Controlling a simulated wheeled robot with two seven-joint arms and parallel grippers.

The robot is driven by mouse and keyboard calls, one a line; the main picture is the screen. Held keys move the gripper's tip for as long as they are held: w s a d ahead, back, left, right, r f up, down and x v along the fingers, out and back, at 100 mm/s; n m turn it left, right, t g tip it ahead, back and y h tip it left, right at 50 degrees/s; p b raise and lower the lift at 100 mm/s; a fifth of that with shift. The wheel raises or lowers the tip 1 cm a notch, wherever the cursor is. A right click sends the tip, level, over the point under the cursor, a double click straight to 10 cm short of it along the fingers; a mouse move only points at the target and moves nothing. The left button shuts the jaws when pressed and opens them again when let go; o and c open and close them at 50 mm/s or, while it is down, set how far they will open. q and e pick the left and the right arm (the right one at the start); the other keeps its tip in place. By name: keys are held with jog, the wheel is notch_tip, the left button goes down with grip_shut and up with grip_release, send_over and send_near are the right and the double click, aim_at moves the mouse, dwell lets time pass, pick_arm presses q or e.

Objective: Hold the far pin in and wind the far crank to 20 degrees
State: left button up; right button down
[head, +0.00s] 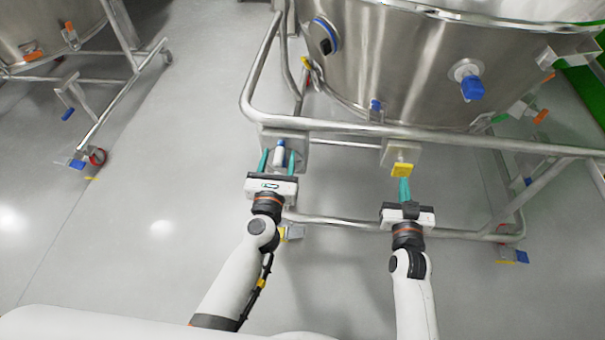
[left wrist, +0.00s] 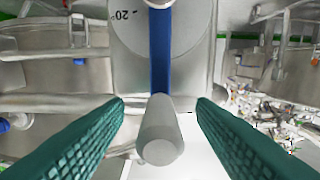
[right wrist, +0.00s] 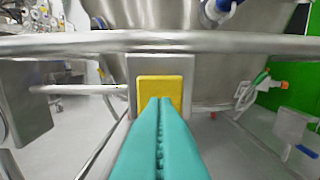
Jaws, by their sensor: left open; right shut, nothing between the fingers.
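The crank has a grey cylindrical knob (left wrist: 160,132) on a blue arm (left wrist: 160,55), in front of a grey dial plate (left wrist: 200,30) marked 20 degrees. In the head view the knob (head: 281,153) is at the frame's front left. My left gripper (head: 277,161) is open, one finger on each side of the knob; gaps show in the left wrist view. The pin has a square yellow head (head: 402,170), also in the right wrist view (right wrist: 165,85), on a grey bracket. My right gripper (head: 404,187) is shut and empty, fingertips at the yellow head's lower part. I cannot tell whether they touch.
A steel tube rail (head: 350,127) runs above the crank and pin around a large steel vessel (head: 400,60). A lower rail (head: 340,221) passes behind my wrists. Another wheeled vessel frame stands at left. The floor (head: 150,200) at left is clear.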

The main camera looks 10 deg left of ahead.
aim_at(402, 172)
jog(key=shift+w, duration=2.05)
pick_arm(q)
grip_shut()
